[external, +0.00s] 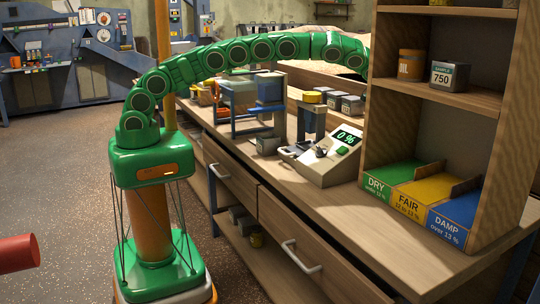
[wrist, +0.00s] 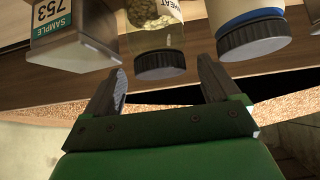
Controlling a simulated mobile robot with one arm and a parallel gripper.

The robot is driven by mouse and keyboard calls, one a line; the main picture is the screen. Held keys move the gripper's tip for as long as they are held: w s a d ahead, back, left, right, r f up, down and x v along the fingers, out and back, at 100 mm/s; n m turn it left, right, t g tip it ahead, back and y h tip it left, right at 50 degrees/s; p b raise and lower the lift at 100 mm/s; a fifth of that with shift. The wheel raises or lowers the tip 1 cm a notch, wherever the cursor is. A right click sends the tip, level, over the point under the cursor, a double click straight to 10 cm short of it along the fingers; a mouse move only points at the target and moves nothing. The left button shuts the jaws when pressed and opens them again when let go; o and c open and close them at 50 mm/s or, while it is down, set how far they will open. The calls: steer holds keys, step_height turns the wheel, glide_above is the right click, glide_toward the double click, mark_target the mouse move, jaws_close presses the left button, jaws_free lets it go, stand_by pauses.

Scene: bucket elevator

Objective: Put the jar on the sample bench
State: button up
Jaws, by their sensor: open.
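The jar (wrist: 160,35) shows in the wrist view, clear with a dark lid, grain-like contents and a label whose readable part ends in "EAT". Its lid is low in the picture, just beyond and between my fingertips. My gripper (wrist: 160,72) is open, one finger toward each side of the lid, and holds nothing. I cannot tell whether a finger touches the jar. In the external view my arm reaches over the bench and passes behind the shelf unit, which hides my gripper and the jar. The wooden bench (external: 345,205), probably the sample bench, has bare top at its near side.
In the wrist view a sample tin 753 (wrist: 70,30) is left of the jar and a pale dark-lidded jar (wrist: 245,15) right. The shelf unit (external: 385,130) stands on the bench's right end. A meter reading 0 % (external: 330,160) and several tins crowd its middle.

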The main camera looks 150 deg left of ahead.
steer(key=shift+v, duration=0.8)
steer(key=shift+d+r, duration=0.35)
steer(key=shift+v, duration=2.85)
